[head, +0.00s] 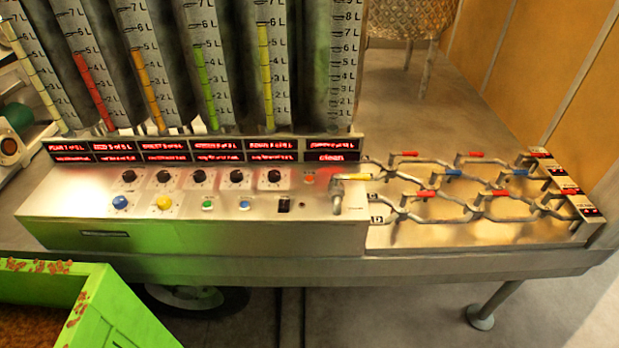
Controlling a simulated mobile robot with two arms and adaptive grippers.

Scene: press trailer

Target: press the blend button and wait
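The metal control panel (60,195) stands on a bench, with buttons along its sloped front. I see a large blue button (120,202), a large yellow button (164,202), a small green button (207,205), a small blue button (244,205) and a small orange-red light or button (309,180). The button labels are too small to read, so I cannot tell which one is blend. Several black knobs (199,176) sit above the buttons. Red lit displays (190,150) run above them; the bottom right one reads "clean". Neither of my grippers is in view.
Tall gauge tubes (205,70) with coloured level bars stand behind the panel. A pipe tray (470,235) with red, blue and yellow valve handles lies right. A tap (337,195) is at the panel's right end. A green container (105,300) blocks the lower left.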

